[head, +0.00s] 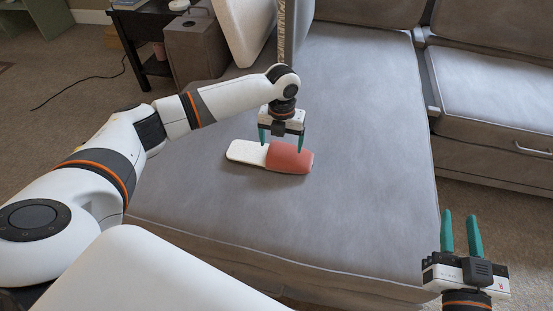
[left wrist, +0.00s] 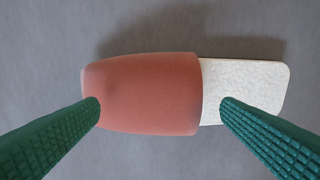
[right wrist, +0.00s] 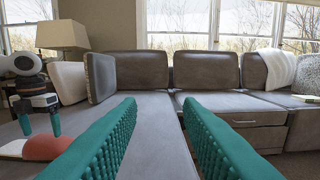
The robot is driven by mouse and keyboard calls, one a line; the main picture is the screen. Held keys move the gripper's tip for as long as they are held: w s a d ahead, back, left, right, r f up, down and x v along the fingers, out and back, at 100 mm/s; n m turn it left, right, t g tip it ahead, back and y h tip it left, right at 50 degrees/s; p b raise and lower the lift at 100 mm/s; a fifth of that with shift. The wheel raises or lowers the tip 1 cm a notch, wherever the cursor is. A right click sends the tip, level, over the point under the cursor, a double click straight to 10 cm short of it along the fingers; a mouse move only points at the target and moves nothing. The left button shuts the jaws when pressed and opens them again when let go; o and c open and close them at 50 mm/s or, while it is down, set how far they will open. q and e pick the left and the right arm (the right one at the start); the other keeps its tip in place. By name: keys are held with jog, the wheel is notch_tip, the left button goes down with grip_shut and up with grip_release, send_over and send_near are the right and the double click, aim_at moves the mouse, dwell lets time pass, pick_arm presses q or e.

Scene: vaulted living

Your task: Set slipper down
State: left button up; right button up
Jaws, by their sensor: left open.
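The slipper (head: 290,158) has a red-orange toe cover and a white sole. It lies flat, sole down, on the grey sofa seat, toe to the right in the head view. My left gripper (head: 281,142) is open just above it, its fingers spread along the slipper's length. In the left wrist view the slipper (left wrist: 142,95) lies below and between the green fingers, which do not clasp it. My right gripper (head: 461,236) is open and empty, out past the seat's right edge. The slipper's toe also shows at the left of the right wrist view (right wrist: 48,147).
The grey sofa seat (head: 365,130) is wide and clear around the slipper. White and grey cushions (head: 245,28) stand at its back left. A second sofa section (head: 497,95) is at the right. A dark side table (head: 140,35) stands at the far left.

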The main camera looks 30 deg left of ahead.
pick_arm(q)
jog(key=shift+f, duration=0.35)
jog(key=shift+s, duration=0.1)
jog(key=c, duration=1.6)
